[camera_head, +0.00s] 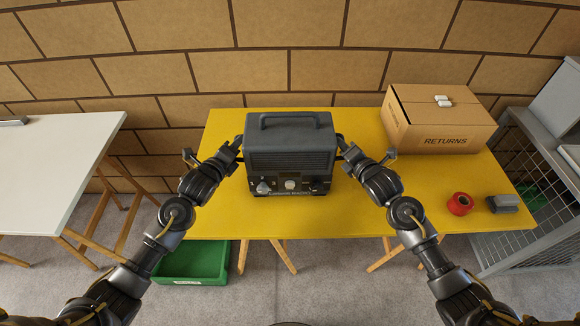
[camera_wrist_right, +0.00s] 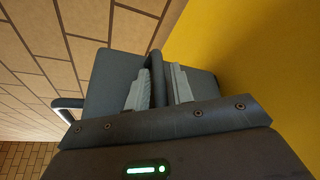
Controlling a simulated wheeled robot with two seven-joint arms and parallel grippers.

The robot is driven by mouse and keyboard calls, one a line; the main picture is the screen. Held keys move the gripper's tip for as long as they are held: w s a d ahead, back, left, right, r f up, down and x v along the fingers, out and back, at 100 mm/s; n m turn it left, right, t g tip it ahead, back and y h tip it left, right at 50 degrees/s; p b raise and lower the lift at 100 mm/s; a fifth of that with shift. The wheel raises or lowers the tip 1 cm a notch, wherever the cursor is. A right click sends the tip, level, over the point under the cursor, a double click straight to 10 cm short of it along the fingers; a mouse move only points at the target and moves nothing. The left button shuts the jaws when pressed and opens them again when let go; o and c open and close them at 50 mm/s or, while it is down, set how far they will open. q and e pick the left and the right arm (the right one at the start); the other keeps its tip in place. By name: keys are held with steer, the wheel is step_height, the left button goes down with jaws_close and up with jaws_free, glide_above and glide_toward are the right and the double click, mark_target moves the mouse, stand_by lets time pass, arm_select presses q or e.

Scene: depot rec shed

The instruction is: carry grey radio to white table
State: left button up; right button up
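The grey radio (camera_head: 290,158) is a dark grey box with a top handle and front knobs. It stands upright at the yellow table (camera_head: 240,215), between my grippers; I cannot tell whether it is lifted slightly. My right gripper (camera_head: 342,147) is at its right side. In the right wrist view, the fingers of that gripper (camera_wrist_right: 161,88) lie close on both sides of a raised ridge on the radio (camera_wrist_right: 110,78) and look shut on it. My left gripper (camera_head: 238,148) is at the radio's left side, its fingertips hidden. The white table (camera_head: 60,160) stands at the left, its visible top mostly bare.
A cardboard box marked RETURNS (camera_head: 440,118), a red tape roll (camera_head: 460,204) and a small grey item (camera_head: 503,204) sit on the yellow table. A green crate (camera_head: 195,262) is on the floor below. A gap separates the tables. A wire cage (camera_head: 530,235) stands right.

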arm_select(q)
steer(key=shift+c, duration=0.2)
arm_select(e)
steer(key=shift+w, duration=0.1)
steer(key=shift+c, duration=0.2)
arm_select(q)
jaws_close()
arm_select(e)
jaws_close()
arm_select(q)
steer(key=shift+f, duration=0.1)
stand_by(0.6)
steer(key=shift+w+r, duration=0.15)
steer(key=shift+r, duration=0.1)
arm_select(e)
steer(key=shift+r, duration=0.25)
